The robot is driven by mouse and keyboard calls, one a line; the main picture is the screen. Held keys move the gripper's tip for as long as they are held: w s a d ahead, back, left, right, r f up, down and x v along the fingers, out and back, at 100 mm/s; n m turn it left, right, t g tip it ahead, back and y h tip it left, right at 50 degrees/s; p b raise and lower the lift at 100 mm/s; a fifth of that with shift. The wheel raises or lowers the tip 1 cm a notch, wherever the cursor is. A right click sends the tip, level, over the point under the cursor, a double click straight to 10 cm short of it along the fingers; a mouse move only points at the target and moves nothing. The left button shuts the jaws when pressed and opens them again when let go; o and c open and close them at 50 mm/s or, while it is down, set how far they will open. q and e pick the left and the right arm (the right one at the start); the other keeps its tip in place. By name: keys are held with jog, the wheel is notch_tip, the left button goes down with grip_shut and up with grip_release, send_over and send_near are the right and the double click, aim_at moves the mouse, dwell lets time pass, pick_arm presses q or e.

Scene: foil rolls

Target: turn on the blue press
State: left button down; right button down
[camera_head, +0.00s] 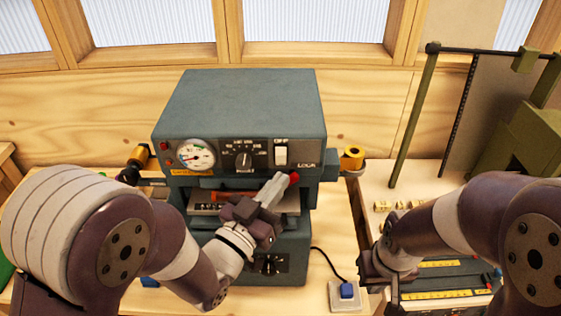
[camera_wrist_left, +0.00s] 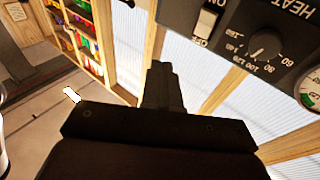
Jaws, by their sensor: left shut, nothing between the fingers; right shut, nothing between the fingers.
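The blue-grey press (camera_head: 240,105) stands on the bench in the middle of the head view. Its front panel carries a white rocker switch (camera_head: 281,154), a round dial knob (camera_head: 244,158) and a gauge (camera_head: 195,154). In the left wrist view the switch (camera_wrist_left: 207,20), with ON and OFF lettering, is at the top. My left gripper (camera_head: 277,187) is shut and empty, below the switch and in front of the press; its fingers (camera_wrist_left: 163,85) look apart from the switch. My right gripper (camera_head: 376,268) is shut and low at the right, partly hidden by its arm.
An open shelf slot holding an orange item (camera_head: 232,196) lies behind my left wrist. A red knob (camera_head: 293,178) is close to the left fingertips. A white socket with a blue plug (camera_head: 346,290) sits on the bench. A green frame (camera_head: 412,115) stands at the right.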

aim_at(281, 155)
pick_arm(q)
jog(key=w+f+b, duration=0.2)
jog(key=w+f, duration=0.1)
jog(key=w, duration=0.4)
dwell(2.0)
jog(key=shift+w+f+b, duration=0.1)
jog(key=shift+w+b, duration=0.3)
jog(key=shift+b, duration=0.2)
jog(key=shift+w+f, duration=0.1)
jog(key=shift+w, duration=0.25)
dwell(0.4)
jog(key=shift+s+r, duration=0.3)
jog(key=shift+s, duration=0.55)
